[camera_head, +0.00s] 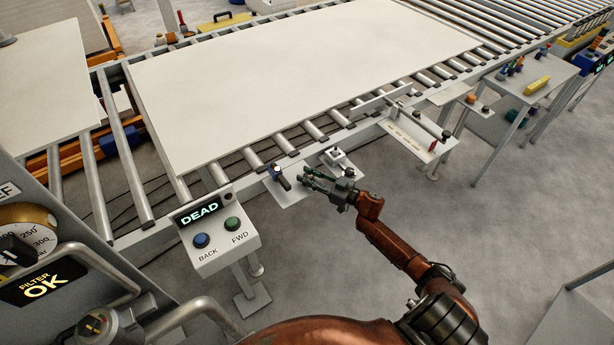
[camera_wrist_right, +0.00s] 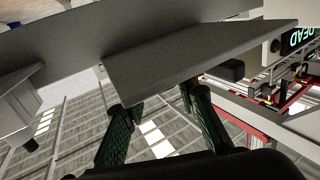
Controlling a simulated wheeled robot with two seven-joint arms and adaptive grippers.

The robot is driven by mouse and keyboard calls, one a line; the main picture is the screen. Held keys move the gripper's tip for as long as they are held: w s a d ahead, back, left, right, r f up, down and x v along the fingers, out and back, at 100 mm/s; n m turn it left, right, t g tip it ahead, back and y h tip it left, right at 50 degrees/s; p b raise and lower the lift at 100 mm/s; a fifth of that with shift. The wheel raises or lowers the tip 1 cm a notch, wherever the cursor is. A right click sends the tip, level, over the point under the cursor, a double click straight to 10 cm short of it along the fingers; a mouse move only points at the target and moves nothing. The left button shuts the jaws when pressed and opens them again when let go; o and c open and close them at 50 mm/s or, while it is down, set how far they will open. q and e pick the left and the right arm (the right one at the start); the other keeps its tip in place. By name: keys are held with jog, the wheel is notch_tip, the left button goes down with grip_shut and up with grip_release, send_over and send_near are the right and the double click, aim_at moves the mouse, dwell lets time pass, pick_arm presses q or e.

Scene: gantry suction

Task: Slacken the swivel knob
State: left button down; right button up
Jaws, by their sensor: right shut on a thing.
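My right gripper (camera_head: 308,179), with dark green fingers, is beside the conveyor's near rail. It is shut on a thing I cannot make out. In the wrist view its two fingers (camera_wrist_right: 155,105) stand apart, with their tips against the edge of a grey plate (camera_wrist_right: 190,55) that hides what is between them. A blue and black knob with a short handle (camera_head: 278,175) stands on a small shelf (camera_head: 290,194) just left of the fingertips. I cannot tell if this is the swivel knob or if the fingers touch it. My left gripper is not in view.
A pale bracket (camera_head: 338,160) sits just behind my gripper. The control box (camera_head: 218,236) with BACK and FWD buttons reads DEAD and stands to the left. A large pale panel (camera_head: 290,75) lies on the rollers. A tool shelf (camera_head: 415,133) is to the right. Floor in front is clear.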

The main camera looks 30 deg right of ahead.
jog(key=shift+d+f+n+g+y+b, duration=0.15)
jog(key=shift+n+g+y+b, duration=0.55)
jog(key=shift+y, duration=0.4)
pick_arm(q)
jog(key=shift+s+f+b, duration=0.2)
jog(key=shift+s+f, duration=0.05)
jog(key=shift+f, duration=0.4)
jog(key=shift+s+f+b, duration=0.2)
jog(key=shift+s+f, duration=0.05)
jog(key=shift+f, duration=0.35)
pick_arm(e)
jog(key=shift+n+y, duration=0.4)
jog(key=shift+g, duration=0.3)
jog(key=o, duration=1.2)
jog(key=v, duration=1.1)
jog(key=shift+s+d, duration=0.2)
jog(key=shift+s, duration=0.1)
